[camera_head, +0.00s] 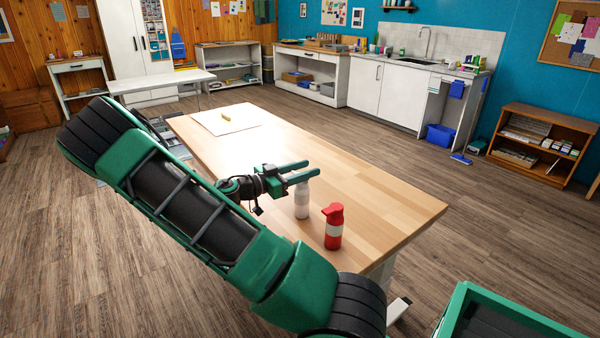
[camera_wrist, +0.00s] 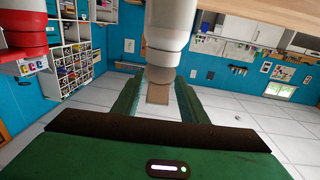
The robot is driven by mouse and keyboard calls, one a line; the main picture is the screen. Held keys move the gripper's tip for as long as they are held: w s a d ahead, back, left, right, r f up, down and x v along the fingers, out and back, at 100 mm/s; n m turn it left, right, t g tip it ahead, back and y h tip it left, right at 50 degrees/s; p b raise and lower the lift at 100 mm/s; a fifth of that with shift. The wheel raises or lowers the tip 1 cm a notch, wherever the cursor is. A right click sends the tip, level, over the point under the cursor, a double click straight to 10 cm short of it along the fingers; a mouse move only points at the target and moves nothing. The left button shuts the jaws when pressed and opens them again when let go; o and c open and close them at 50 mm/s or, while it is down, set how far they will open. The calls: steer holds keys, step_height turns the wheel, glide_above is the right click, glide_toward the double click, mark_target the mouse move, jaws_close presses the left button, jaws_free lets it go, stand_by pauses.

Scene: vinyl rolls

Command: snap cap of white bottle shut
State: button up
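The white bottle (camera_head: 302,202) stands upright on the wooden table (camera_head: 375,200), left of a red and white bottle (camera_head: 333,228). My gripper (camera_head: 300,171) is at the height of the white bottle's top, and its green fingers hide that top in the head view. In the wrist view, which is upside down, the white bottle (camera_wrist: 168,22) hangs from the top edge. Its narrow end reaches toward the gap between my fingers (camera_wrist: 158,103). The fingers are apart, with nothing clamped. A small tan piece shows at the bottle's end; I cannot tell whether it is the cap.
The red bottle also shows in the wrist view (camera_wrist: 22,28), at the upper left. The table is clear right of the bottles. A green crate (camera_head: 465,308) is at the lower right.

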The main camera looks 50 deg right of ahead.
steer(key=shift+c, duration=0.3)
jaws_close()
steer(key=shift+w+a+f+g+h, duration=0.1)
steer(key=shift+a+g+h, duration=0.1)
steer(key=shift+h, duration=0.4)
steer(key=shift+a+f+g+h, duration=0.1)
steer(key=shift+a+g+h, duration=0.1)
steer(key=shift+h, duration=0.4)
steer(key=shift+o, duration=0.3)
jaws_free()
